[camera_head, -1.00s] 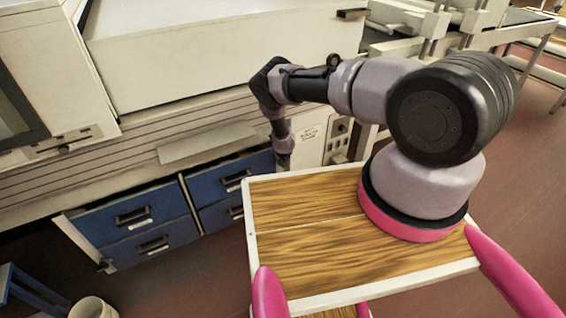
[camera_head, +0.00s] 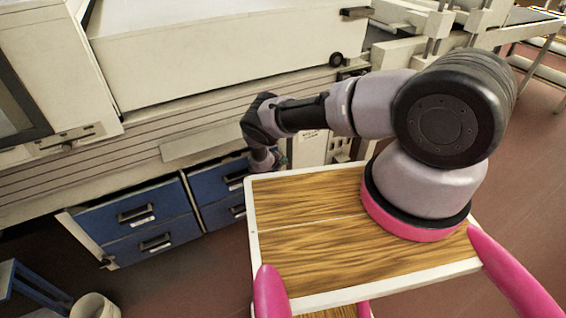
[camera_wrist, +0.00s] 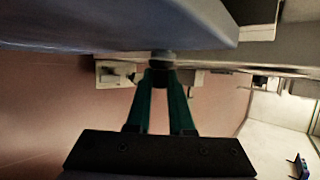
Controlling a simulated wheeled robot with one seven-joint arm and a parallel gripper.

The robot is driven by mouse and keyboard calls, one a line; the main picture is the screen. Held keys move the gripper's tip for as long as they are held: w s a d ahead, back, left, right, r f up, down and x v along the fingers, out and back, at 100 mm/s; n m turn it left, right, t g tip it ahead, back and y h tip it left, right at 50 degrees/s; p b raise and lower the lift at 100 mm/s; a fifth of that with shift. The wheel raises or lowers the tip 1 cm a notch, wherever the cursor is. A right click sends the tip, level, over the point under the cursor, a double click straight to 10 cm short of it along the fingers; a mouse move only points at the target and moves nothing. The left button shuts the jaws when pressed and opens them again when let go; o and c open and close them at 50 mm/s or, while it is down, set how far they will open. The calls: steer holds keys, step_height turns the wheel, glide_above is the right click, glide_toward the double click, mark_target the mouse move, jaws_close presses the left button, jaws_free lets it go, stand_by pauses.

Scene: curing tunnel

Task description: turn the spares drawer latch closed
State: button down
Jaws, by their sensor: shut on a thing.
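In the wrist view, my gripper (camera_wrist: 161,76) has its two green fingers closed together on a small dark grey knob-like piece (camera_wrist: 162,58), which looks like the latch. The piece sits at the lower edge of a blue-grey panel (camera_wrist: 120,22), apparently a drawer front. Which way the latch is turned cannot be told. In the head view, blue drawers (camera_head: 131,215) with black handles and white labels sit low in the machine's front. My wrist reaches down beside the right-hand drawers (camera_head: 213,183); the fingertips and the latch are hidden there behind my wooden-topped deck.
A small dark fitting (camera_head: 107,262) shows at the lower left drawer's corner. A white bin (camera_head: 94,306) and a blue stool (camera_head: 30,290) stand at lower left. A pale ledge (camera_head: 205,143) juts out above the drawers. The red floor before the drawers is clear.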

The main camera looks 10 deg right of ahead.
steer(key=shift+s+f, duration=0.15)
steer(key=shift+s, duration=0.05)
steer(key=c, duration=0.8)
jaws_free()
steer(key=shift+w, duration=0.1)
steer(key=v, duration=1.1)
steer(key=shift+d, duration=0.1)
